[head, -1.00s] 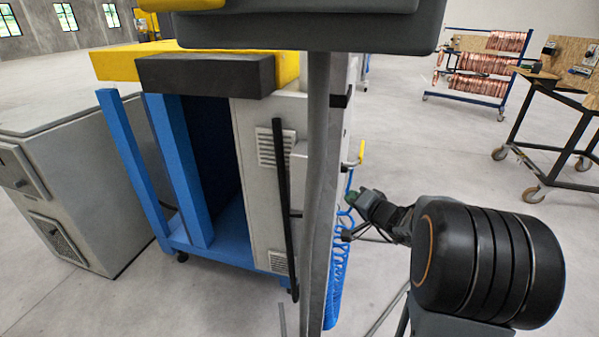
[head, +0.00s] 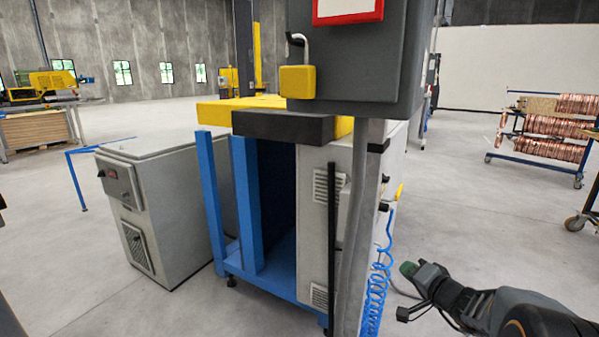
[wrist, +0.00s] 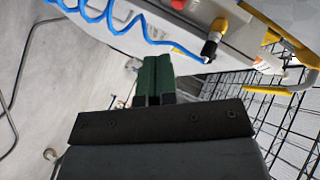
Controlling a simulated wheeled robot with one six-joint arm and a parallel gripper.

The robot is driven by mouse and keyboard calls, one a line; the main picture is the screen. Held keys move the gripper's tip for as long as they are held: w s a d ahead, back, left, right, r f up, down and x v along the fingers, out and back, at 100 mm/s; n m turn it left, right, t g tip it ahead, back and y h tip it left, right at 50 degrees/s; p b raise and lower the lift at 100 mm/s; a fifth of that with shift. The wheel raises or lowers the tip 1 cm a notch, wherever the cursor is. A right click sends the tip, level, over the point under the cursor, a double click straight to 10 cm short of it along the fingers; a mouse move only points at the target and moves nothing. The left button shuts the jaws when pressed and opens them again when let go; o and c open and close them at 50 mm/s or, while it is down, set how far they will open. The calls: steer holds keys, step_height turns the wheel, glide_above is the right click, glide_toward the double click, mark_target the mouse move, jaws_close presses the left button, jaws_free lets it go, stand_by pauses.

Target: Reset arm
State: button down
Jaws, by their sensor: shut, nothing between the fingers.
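My gripper (head: 408,269) is at the lower right of the head view, at the end of my dark arm, to the right of the machine's blue coiled hose. In the wrist view its two green fingers (wrist: 154,82) are together with nothing between them. The blue coiled hose (wrist: 120,22) crosses the top of the wrist view beyond the fingers. It also hangs beside the machine's grey cabinet in the head view (head: 377,290). I see no contact between gripper and hose.
A blue-framed machine (head: 246,205) with a yellow top and a dark control box (head: 345,70) fills the middle. A grey cabinet (head: 165,205) stands left of it. A rack of copper coils (head: 560,125) stands at the back right. Floor between machine and rack is clear.

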steer(key=s+a+r+n+g+y+p, duration=0.1)
steer(key=a, duration=0.1)
steer(key=s+a+r+n+g+p, duration=0.1)
steer(key=a+r+p, duration=0.1)
steer(key=a, duration=0.1)
steer(key=s+a+r+g+y+p, duration=0.1)
steer(key=a+r+p, duration=0.1)
steer(key=shift+a+r+n+g+y, duration=0.1)
steer(key=shift+a+n+g+y, duration=0.2)
steer(key=shift+a+n, duration=0.1)
steer(key=s+a+r+n+g+h+p, duration=0.2)
steer(key=s+a+r+n+g+p, duration=0.2)
steer(key=s+a+r+g+p, duration=0.45)
steer(key=s+d+r+n+t+h+p, duration=0.1)
steer(key=s+d+r+h+p, duration=0.4)
steer(key=s+r+p, duration=0.2)
steer(key=s+p, duration=0.1)
steer(key=p, duration=0.1)
steer(key=shift+s+h+p, duration=0.3)
steer(key=shift+s, duration=0.1)
